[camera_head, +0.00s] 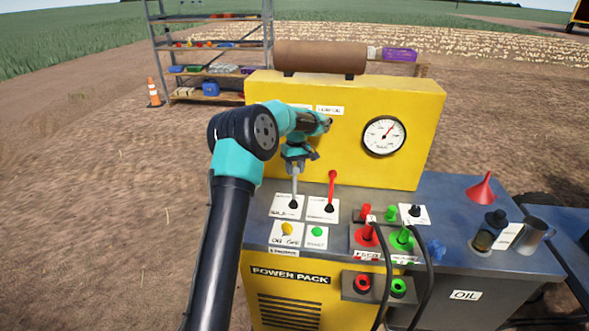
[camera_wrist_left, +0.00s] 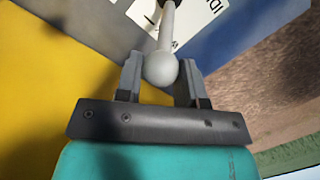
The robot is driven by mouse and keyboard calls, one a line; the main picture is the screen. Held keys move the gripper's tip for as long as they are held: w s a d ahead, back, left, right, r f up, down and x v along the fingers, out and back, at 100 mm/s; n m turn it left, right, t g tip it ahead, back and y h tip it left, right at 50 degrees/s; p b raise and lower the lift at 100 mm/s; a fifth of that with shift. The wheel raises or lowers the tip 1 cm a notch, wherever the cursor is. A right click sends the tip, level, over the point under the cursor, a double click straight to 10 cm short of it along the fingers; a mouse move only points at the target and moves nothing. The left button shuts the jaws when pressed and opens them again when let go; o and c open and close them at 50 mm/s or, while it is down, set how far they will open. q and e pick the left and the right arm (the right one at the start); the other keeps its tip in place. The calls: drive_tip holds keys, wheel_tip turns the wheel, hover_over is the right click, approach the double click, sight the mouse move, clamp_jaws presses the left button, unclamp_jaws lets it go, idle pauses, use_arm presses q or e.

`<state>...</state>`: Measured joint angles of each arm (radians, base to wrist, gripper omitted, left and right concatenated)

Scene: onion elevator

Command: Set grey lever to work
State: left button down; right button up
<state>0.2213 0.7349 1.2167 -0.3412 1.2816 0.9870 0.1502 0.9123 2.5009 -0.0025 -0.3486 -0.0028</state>
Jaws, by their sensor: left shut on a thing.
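The grey lever (camera_head: 295,187) stands on the blue-grey top of the power pack, left of the red lever (camera_head: 332,188). A white label plate (camera_head: 285,207) lies around its base. My left gripper (camera_head: 297,160) comes down over the lever's top end and is shut on it. In the left wrist view the lever's round grey knob (camera_wrist_left: 161,69) sits between the two fingers (camera_wrist_left: 160,80). The gripper hides the knob in the head view. My right gripper is in neither view.
A yellow panel with a pressure gauge (camera_head: 384,136) rises behind the levers. Yellow (camera_head: 287,228) and green (camera_head: 317,231) buttons sit in front. Red and green hose couplings (camera_head: 402,238), a red funnel (camera_head: 481,188) and a metal mug (camera_head: 534,233) are to the right.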

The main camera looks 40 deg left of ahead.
use_arm(q)
drive_tip(key=shift+w, duration=0.2)
drive_tip(key=c, duration=0.8)
unclamp_jaws()
drive_tip(key=shift+w+d, duration=0.1)
drive_tip(key=shift+d, duration=0.05)
drive_tip(key=shift+o, duration=0.2)
wheel_tip(320, 180, up, 17)
drive_tip(key=w, duration=0.2)
drive_tip(key=shift+a, duration=0.4)
drive_tip(key=shift+w, duration=0.1)
